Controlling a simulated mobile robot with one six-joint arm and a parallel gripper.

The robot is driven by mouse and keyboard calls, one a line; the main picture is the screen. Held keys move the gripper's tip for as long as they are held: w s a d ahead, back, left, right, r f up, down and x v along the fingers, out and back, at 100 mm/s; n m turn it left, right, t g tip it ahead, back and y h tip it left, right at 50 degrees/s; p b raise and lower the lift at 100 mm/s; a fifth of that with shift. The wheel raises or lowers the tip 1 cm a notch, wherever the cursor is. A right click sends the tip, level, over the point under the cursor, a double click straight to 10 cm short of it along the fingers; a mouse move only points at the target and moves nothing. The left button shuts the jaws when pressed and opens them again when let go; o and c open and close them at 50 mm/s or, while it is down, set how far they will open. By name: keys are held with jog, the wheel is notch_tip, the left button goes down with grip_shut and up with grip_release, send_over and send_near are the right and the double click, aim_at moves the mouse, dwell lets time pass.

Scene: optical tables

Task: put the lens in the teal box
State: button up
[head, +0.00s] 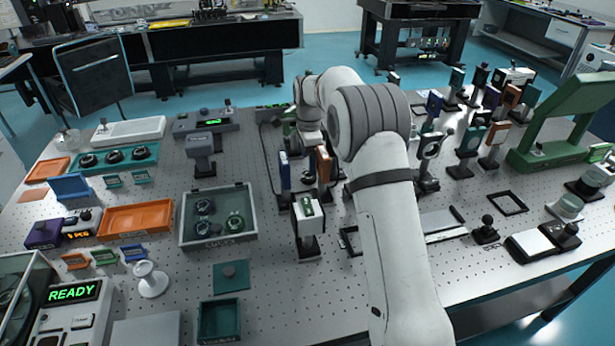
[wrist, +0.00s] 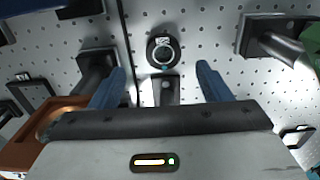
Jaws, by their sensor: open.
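A small dark ring-shaped lens (wrist: 164,50) with a pale label shows in the wrist view, on or just above the perforated table top. My gripper (wrist: 162,70) is open, its two blue fingers apart to either side just below the lens in the picture. Nothing is held between the fingers. In the head view that lens and the fingertips are not clearly seen among the mounts and my arm.
A grey tray (head: 183,240) and a teal tray (head: 85,168), both holding dark round optics, stand at left. Orange trays (head: 135,206) are nearby. Upright mounts crowd the right side (head: 430,150). In the wrist view, posts (wrist: 97,62) flank the lens.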

aim_at(309, 178)
jog(key=shift+w+f+p, duration=0.2)
jog(key=shift+f+p, duration=0.2)
jog(key=shift+f, duration=2.5)
jog(key=shift+c, duration=0.5)
jog(key=c, duration=1.1)
